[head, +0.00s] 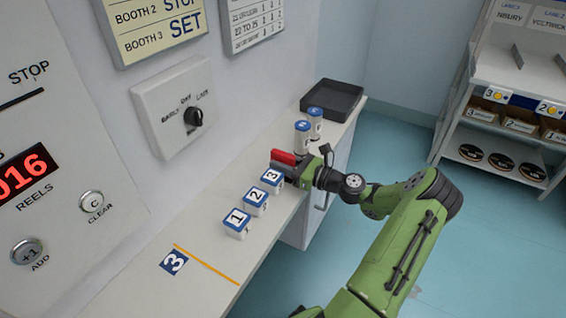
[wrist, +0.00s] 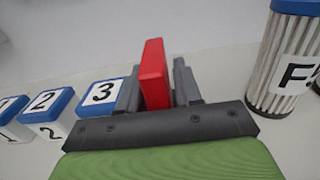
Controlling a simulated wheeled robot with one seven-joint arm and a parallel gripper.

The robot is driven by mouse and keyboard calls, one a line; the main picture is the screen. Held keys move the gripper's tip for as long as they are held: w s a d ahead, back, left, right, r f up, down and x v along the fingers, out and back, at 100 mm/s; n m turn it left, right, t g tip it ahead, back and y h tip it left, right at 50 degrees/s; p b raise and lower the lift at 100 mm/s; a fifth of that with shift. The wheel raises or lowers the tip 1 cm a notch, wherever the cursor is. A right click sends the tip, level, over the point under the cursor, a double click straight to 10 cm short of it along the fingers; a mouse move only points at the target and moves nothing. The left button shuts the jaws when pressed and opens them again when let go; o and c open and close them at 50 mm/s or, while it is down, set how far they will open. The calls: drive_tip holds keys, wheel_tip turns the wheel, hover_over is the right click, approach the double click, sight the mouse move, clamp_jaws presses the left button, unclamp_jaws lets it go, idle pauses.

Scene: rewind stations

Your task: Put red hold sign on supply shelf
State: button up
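The red hold sign (head: 283,157) is a small red block at the counter, between the block numbered 3 and the white cylinders. My gripper (head: 291,168) is at the sign. In the wrist view the red sign (wrist: 154,75) stands between the two fingers of my gripper (wrist: 158,88), which sit close against both sides. The fingers look shut on it. Whether its lower edge touches the counter is hidden. A shelf unit (head: 511,78) stands at the right in the head view; I cannot tell whether it is the supply shelf.
Blue-topped blocks numbered 1 (head: 237,223), 2 (head: 255,202) and 3 (head: 271,180) line the counter (head: 205,232) left of my gripper. White cylinders (head: 302,139) stand close behind it, before a black tray (head: 331,100). Open blue floor (head: 400,135) lies between counter and shelf unit.

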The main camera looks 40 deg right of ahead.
drive_tip(key=shift+r, duration=0.2)
drive_tip(key=p+v, duration=0.2)
drive_tip(key=v, duration=1)
